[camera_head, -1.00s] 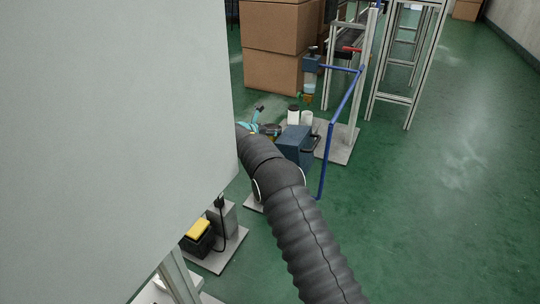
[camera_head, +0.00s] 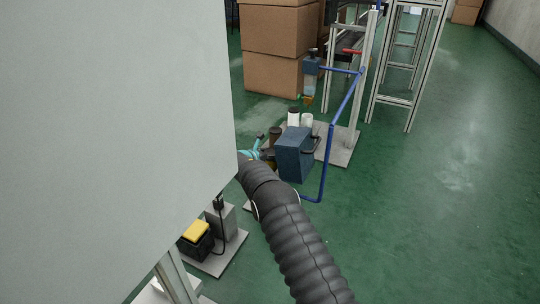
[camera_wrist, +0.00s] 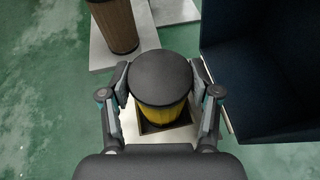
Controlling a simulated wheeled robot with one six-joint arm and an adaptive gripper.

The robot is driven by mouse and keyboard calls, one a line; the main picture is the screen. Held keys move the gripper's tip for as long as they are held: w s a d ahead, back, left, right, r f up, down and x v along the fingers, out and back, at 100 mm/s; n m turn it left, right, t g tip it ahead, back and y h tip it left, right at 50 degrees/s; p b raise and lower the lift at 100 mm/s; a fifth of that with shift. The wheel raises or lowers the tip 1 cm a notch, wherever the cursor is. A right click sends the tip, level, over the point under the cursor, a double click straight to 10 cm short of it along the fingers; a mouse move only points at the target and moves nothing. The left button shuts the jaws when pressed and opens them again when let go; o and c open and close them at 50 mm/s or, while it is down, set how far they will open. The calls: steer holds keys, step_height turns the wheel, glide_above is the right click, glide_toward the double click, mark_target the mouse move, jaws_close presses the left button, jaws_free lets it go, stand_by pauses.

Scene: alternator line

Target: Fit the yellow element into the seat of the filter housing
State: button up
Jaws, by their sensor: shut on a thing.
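In the wrist view, the yellow element (camera_wrist: 163,114) with its round black cap (camera_wrist: 160,77) is between the two fingers of my gripper (camera_wrist: 161,90), which is shut on it. Its lower end is over a dark square frame (camera_wrist: 190,135) on a light plate. The cap and the viewing angle hide whether that end is inside the frame or above it. I cannot tell whether this frame is the filter housing's seat.
A brown element with a black cap (camera_wrist: 116,25) stands at upper left in the wrist view. A dark blue box (camera_wrist: 270,85) is close on the right. In the head view, a blue pipe (camera_head: 328,150) rises beside the box; green floor on the right is clear.

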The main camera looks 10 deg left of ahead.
steer(key=shift+f, duration=0.2)
steer(key=o, duration=1.2)
steer(key=shift+o, duration=0.2)
steer(key=shift+r, duration=0.3)
